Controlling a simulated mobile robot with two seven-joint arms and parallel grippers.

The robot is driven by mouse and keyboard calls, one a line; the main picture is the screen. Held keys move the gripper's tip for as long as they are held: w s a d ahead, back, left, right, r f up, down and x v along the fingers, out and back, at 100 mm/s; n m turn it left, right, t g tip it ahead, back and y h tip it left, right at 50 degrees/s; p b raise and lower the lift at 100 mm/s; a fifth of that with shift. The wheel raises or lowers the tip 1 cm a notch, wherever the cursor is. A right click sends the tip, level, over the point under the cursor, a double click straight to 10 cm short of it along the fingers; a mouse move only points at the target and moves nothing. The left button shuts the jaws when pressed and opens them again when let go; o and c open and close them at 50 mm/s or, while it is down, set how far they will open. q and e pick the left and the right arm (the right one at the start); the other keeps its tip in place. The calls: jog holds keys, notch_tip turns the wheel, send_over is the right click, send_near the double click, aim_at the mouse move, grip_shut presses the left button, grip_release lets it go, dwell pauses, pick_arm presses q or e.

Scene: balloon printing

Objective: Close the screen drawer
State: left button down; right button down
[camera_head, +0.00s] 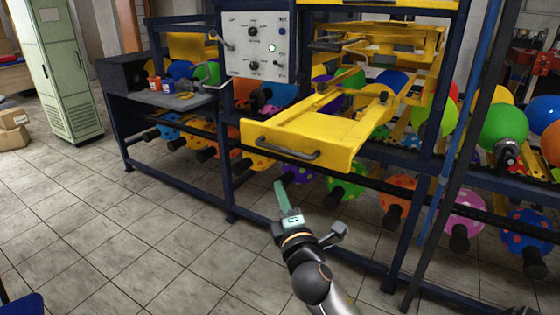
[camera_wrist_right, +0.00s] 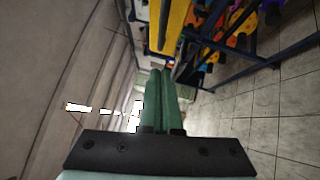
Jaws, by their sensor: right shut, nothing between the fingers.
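The yellow screen drawer (camera_head: 305,130) stands pulled out of the blue frame in the head view, with a dark handle (camera_head: 287,149) on its front panel. In the right wrist view a yellow beam (camera_wrist_right: 171,30), probably part of the drawer, runs in from the top. My right gripper (camera_head: 281,186) is below and just in front of the drawer's front panel, apart from the handle in the picture. Its green fingers are together and empty, as the right wrist view (camera_wrist_right: 160,75) also shows. My left gripper is not in view.
A white control panel (camera_head: 255,46) sits on the frame left of the drawer. A shelf (camera_head: 176,98) with small items juts out further left. Colourful balloons on dark holders line the lower rails. A green cabinet (camera_head: 62,70) stands far left. The tiled floor in front is clear.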

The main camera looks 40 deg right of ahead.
jog(key=p, duration=0.1)
send_near(276, 150)
jog(key=w+a, duration=0.1)
jog(key=w, duration=0.3)
jog(key=shift+w+d+r+p, duration=0.15)
jog(key=shift+w+d, duration=0.1)
jog(key=shift+d, duration=0.3)
jog(key=shift+w+d+r+p, duration=0.1)
jog(key=shift+w+d, duration=0.1)
jog(key=shift+d, duration=0.35)
jog(key=shift+w+d+r+p, duration=0.15)
jog(key=shift+w+d, duration=0.1)
jog(key=shift+d, duration=0.25)
jog(key=shift+f, duration=0.1)
